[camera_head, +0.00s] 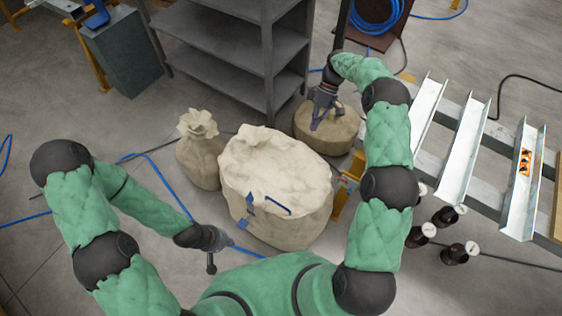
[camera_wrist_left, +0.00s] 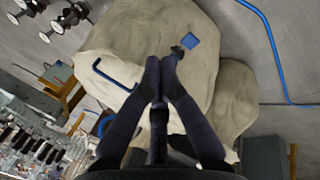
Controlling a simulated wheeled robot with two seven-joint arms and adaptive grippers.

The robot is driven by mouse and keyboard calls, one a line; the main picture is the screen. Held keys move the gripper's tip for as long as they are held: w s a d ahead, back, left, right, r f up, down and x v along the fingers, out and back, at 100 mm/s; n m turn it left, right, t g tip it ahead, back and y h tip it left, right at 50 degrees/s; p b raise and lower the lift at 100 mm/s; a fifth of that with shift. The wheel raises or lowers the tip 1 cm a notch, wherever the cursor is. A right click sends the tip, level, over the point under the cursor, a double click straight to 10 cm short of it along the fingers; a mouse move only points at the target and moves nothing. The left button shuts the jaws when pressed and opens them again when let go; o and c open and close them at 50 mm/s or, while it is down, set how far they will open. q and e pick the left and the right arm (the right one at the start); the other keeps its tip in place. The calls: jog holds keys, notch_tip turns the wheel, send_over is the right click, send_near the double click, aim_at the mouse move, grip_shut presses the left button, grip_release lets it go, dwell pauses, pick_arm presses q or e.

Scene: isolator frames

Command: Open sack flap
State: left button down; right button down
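A large beige sack (camera_head: 275,178) stands on the floor in the middle of the head view. A blue handle (camera_head: 270,203) and small blue patches (camera_head: 249,199) are on its near side. In the left wrist view the sack (camera_wrist_left: 125,35) fills the upper middle, with the blue handle (camera_wrist_left: 113,76) and a blue patch (camera_wrist_left: 188,41). My left gripper (camera_wrist_left: 161,62) has its fingertips together over the sack; I see nothing clearly held, and contact cannot be told. My right gripper (camera_head: 327,116) has spread fingers over a round beige sack (camera_head: 327,133) behind; touching cannot be told.
A smaller tied sack (camera_head: 198,155) stands left of the large one. A grey shelf (camera_head: 235,50) is behind. A blue cable (camera_head: 165,175) crosses the floor at left.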

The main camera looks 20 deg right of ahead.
pick_arm(q)
jog(key=w+f+n+t+h, duration=0.2)
jog(key=w+f+n+t, duration=0.1)
jog(key=w+f+n, duration=0.35)
jog(key=n+t+h, duration=0.5)
jog(key=n, duration=1)
send_near(265, 199)
jog(key=x, duration=0.2)
jog(key=f+x, duration=0.1)
jog(key=x, duration=0.3)
jog(key=shift+f, duration=0.4)
jog(key=shift+w+d+r, duration=0.2)
jog(key=shift+d+r, duration=0.1)
jog(key=shift+r, duration=0.1)
jog(key=shift+r, duration=0.1)
